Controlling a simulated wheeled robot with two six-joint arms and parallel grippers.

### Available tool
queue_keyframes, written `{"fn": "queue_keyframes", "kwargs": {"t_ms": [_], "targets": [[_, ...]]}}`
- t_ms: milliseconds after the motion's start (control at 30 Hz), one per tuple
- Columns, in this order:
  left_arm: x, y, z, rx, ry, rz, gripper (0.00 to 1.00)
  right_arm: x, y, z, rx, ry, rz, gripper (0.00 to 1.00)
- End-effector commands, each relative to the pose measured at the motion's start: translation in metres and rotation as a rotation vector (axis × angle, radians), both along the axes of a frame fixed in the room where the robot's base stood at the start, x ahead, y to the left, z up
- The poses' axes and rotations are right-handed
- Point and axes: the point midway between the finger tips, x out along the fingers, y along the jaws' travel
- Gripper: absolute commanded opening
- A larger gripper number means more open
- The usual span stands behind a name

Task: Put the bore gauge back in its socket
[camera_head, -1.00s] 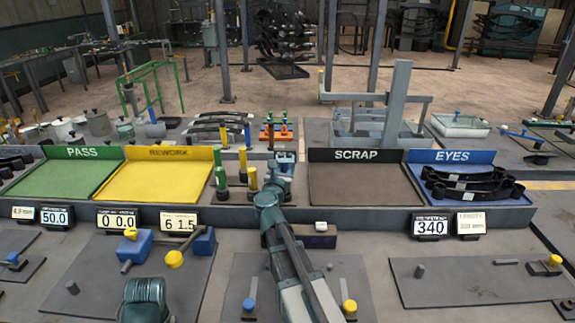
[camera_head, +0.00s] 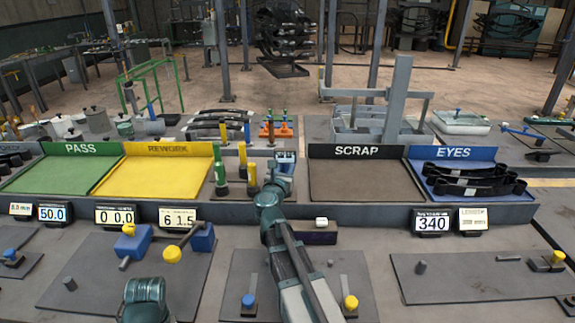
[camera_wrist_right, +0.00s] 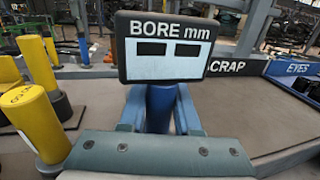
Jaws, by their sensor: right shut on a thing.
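The bore gauge shows in the right wrist view as a dark-framed display head (camera_wrist_right: 165,48) marked BORE mm, on a blue shaft (camera_wrist_right: 160,108). My right gripper (camera_wrist_right: 160,118) is shut on that shaft, and the gauge looks roughly upright. In the head view the gauge (camera_head: 286,156) is small, at the tip of my right gripper (camera_head: 283,172), between the yellow REWORK tray and the dark SCRAP tray. Its lower end is hidden by the gripper, and I cannot make out an empty socket. My left gripper is not in view; only a teal part of my left arm shows.
Green and yellow plug gauges (camera_head: 220,172) stand just left of my right gripper; they are close in the wrist view (camera_wrist_right: 35,120). The REWORK tray (camera_head: 150,180) is further left. The SCRAP tray (camera_head: 355,183) on the right is empty. A small dark block (camera_head: 312,236) sits in front.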

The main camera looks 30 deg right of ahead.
Motion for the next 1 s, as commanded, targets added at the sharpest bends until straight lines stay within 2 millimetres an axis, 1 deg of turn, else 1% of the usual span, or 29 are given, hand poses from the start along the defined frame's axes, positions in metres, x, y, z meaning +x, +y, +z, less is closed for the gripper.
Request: {"fn": "queue_keyframes", "kwargs": {"t_ms": [433,467,500,633,667,867,1000], "targets": [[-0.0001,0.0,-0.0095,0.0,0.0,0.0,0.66,0.0,0.0,-0.0094,0.0,0.0,0.0,0.0],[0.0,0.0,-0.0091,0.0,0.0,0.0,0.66,0.0,0.0,-0.009,0.0,0.0,0.0,0.33],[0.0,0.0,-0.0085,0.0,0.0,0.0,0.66,0.0,0.0,-0.0084,0.0,0.0,0.0,0.4],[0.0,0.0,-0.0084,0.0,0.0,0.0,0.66,0.0,0.0,-0.0084,0.0,0.0,0.0,0.64],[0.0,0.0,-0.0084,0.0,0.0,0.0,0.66,0.0,0.0,-0.0084,0.0,0.0,0.0,0.66],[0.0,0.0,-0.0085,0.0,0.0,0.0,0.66,0.0,0.0,-0.0084,0.0,0.0,0.0,0.66],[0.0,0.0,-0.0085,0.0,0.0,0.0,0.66,0.0,0.0,-0.0085,0.0,0.0,0.0,0.91]]}}
